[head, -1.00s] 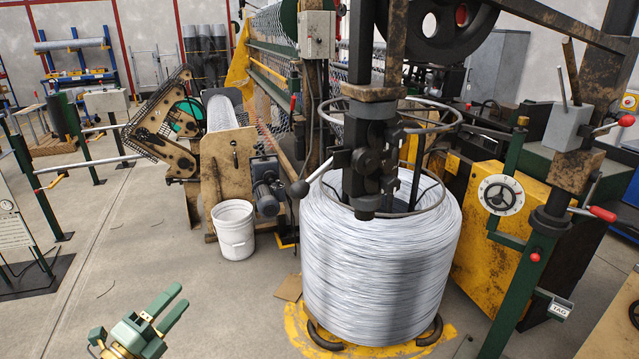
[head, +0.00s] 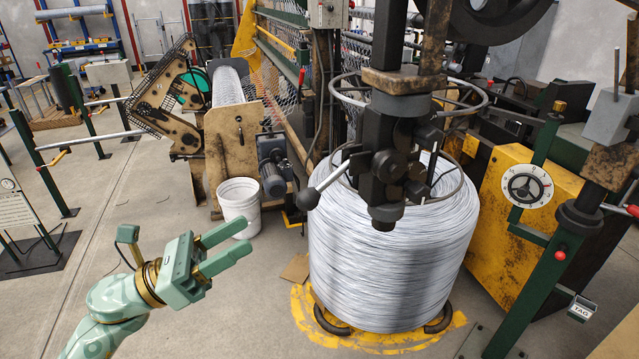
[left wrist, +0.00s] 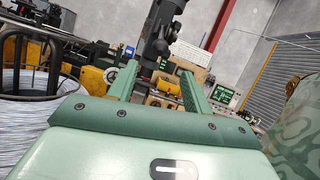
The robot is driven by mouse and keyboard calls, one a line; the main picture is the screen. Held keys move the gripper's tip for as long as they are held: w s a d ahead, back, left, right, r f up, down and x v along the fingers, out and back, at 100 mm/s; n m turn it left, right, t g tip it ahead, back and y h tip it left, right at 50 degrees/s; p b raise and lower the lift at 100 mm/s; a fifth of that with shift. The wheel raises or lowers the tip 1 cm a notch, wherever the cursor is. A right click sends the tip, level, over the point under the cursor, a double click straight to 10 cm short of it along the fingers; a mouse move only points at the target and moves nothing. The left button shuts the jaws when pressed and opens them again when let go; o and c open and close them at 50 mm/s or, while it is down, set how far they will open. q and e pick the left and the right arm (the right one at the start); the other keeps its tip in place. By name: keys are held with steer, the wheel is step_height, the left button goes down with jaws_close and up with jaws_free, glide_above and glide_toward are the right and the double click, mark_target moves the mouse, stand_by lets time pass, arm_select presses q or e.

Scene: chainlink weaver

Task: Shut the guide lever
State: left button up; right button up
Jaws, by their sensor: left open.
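The likely guide lever (head: 328,178) is a pale rod with a black ball knob (head: 307,198). It sticks out to the lower left from the dark guide block (head: 388,165) that hangs over the wire coil. My left gripper (head: 247,240) is open and empty, left of the coil and lower in the picture than the knob, clear of both. In the left wrist view its two green fingers (left wrist: 158,68) stand apart with nothing between them. I cannot make out the lever in that view. My right gripper is not in view.
The big wire coil (head: 390,260) stands on a yellow floor ring (head: 300,310) under the guide. A white bucket (head: 238,205) stands beyond my gripper.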

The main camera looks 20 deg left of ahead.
mark_target(311, 189)
arm_select(q)
steer(key=p+x, duration=0.6)
steer(key=x, duration=0.7)
steer(key=shift+w+d+r, duration=0.1)
steer(key=shift+w+r, duration=0.05)
steer(key=shift+r, duration=0.15)
steer(key=shift+w+d+r, duration=0.1)
steer(key=shift+w+d, duration=0.25)
steer(key=shift+d, duration=0.2)
jaws_close()
steer(key=shift+a, duration=0.1)
